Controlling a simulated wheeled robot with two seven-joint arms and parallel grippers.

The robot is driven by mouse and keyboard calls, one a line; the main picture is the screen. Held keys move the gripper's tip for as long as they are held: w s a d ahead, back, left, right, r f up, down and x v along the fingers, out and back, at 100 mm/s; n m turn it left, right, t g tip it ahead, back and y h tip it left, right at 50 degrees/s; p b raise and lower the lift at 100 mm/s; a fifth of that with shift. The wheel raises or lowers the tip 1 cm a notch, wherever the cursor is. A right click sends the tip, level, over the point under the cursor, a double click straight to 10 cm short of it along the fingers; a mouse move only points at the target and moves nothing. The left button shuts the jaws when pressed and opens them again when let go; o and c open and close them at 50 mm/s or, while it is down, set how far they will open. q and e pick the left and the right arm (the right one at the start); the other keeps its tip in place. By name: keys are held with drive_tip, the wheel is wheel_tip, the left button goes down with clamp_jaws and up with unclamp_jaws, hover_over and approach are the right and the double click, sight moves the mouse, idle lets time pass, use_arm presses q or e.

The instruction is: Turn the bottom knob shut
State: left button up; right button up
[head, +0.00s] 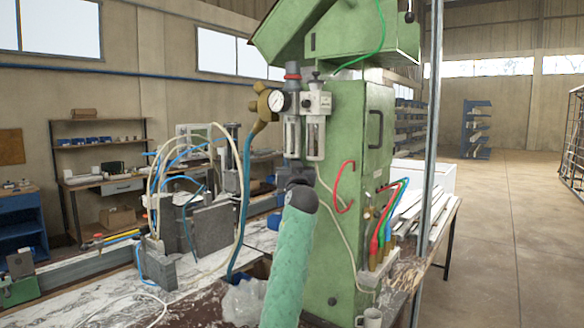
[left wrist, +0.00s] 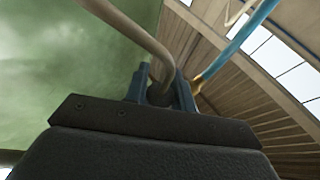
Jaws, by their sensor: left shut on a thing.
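The air filter and regulator unit (head: 303,115) is mounted on the green machine cabinet, with a round gauge (head: 277,101), a red-topped knob (head: 292,72) and two clear bowls. My left gripper (head: 295,172) is just under the left bowl (head: 292,136), at the end of my green arm. In the left wrist view its two fingers (left wrist: 160,92) are closed around a small dark rounded piece (left wrist: 160,94). A beige tube (left wrist: 138,38) passes right by the fingers. The bottom knob is mostly hidden by the fingers, so its turn position cannot be told. My right gripper is not in view.
A blue hose (head: 245,190) hangs left of the unit. Pale and blue hoses loop over grey fixtures (head: 208,232) on the bench. The floor (head: 500,230) at the right is clear.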

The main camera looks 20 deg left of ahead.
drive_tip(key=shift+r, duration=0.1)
use_arm(q)
drive_tip(key=o, duration=1)
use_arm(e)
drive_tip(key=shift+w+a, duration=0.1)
use_arm(q)
drive_tip(key=shift+s+d+f, duration=0.1)
drive_tip(key=shift+s, duration=0.05)
drive_tip(key=shift+s+d+f, duration=0.1)
drive_tip(key=shift+s+f, duration=0.05)
drive_tip(key=shift+s, duration=0.1)
drive_tip(key=b+v, duration=0.3)
drive_tip(key=v, duration=0.3)
drive_tip(key=shift+s+d, duration=0.2)
drive_tip(key=shift+s, duration=0.1)
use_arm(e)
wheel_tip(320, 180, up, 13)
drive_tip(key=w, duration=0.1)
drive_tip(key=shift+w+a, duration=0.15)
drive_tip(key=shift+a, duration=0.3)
use_arm(q)
drive_tip(key=shift+f, duration=0.2)
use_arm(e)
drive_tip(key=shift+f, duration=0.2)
